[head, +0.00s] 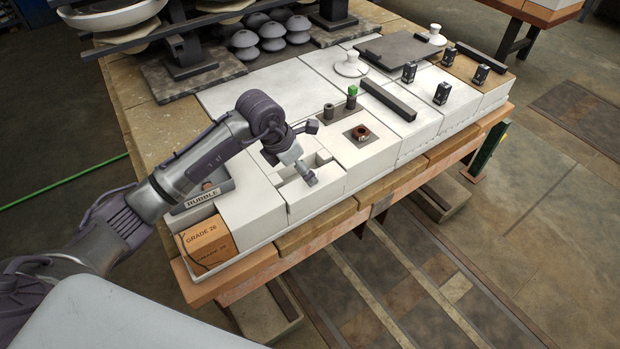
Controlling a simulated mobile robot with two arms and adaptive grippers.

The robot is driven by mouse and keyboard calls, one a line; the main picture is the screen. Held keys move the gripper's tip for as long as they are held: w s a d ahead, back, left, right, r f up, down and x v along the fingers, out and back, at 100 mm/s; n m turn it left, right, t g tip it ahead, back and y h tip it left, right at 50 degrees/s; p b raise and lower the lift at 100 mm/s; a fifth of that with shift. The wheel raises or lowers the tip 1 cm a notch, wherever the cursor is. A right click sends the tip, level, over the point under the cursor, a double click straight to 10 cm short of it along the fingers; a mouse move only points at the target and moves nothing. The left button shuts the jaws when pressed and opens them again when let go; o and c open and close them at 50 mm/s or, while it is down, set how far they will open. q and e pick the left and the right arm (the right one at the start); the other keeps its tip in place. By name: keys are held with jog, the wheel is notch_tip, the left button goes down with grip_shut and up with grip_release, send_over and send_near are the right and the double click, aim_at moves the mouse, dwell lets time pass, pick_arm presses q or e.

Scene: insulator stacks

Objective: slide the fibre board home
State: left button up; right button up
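My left gripper (305,175) reaches in from the left and points down at a recess in a white block (318,201) near the front of the bench. Its fingers are small and seen from behind, so I cannot tell whether they are open or shut, or touch the block. No piece is clearly recognisable as the fibre board. A dark flat plate (405,50) lies on the white blocks at the back right, well away from the gripper. Anything inside the recess is partly hidden by the gripper. My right gripper is out of view.
A copper-coloured ring (361,133) and a green-topped post (352,92) stand right of the gripper. A dark bar (388,100) lies beyond them. A "RUBBLE" tray (208,190) and a "GRADE 26" box (207,243) sit at left. Grey insulator discs (271,38) stand behind.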

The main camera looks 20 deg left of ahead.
aim_at(313, 187)
pick_arm(q)
jog(key=x, duration=1)
jog(key=shift+r, duration=0.1)
jog(key=c, duration=1.3)
jog(key=shift+c, duration=0.2)
jog(key=shift+w+a+b, duration=0.4)
jog(key=shift+w+a, duration=0.1)
jog(key=shift+a, duration=0.15)
jog(key=o, duration=1.3)
jog(key=shift+r, duration=0.1)
